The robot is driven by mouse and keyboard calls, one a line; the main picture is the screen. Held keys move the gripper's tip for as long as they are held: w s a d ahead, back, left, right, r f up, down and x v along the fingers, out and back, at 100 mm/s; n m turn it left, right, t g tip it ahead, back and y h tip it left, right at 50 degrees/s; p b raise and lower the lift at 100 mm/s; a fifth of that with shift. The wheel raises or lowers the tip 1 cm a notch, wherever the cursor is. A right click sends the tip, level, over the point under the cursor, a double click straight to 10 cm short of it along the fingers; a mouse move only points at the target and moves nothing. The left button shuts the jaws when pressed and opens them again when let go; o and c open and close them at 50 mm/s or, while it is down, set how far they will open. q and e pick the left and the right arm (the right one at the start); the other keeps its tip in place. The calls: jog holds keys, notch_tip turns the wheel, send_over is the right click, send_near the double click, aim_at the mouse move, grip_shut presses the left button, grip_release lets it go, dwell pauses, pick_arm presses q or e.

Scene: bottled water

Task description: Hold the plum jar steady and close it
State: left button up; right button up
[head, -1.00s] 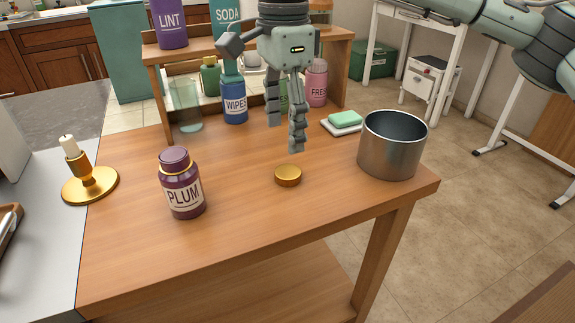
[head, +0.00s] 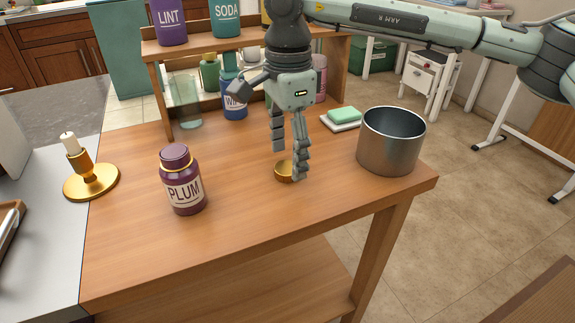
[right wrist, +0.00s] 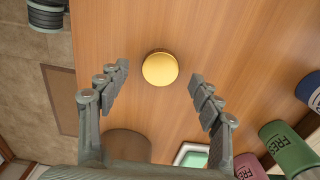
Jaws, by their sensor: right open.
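The purple plum jar (head: 184,182) stands upright on the wooden table, left of centre, with a purple top above a thin gold ring. A small round gold lid (head: 283,172) lies on the table to its right, partly hidden by a finger. In the right wrist view the lid (right wrist: 160,69) lies between the spread fingertips, with wood showing on both sides. My right gripper (head: 288,164) is open, pointing down over the lid and apparently not touching it; its fingers also show in the right wrist view (right wrist: 160,74). My left gripper is not in view.
A metal pot (head: 390,145) stands right of the lid, near the table's right edge. A green soap on a white dish (head: 345,124) lies behind. A shelf with several bottles stands at the back. A brass candle holder (head: 91,180) is at left. The table front is clear.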

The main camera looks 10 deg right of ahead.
jog(key=shift+f, duration=0.95)
jog(key=c, duration=0.8)
jog(key=shift+r, duration=0.1)
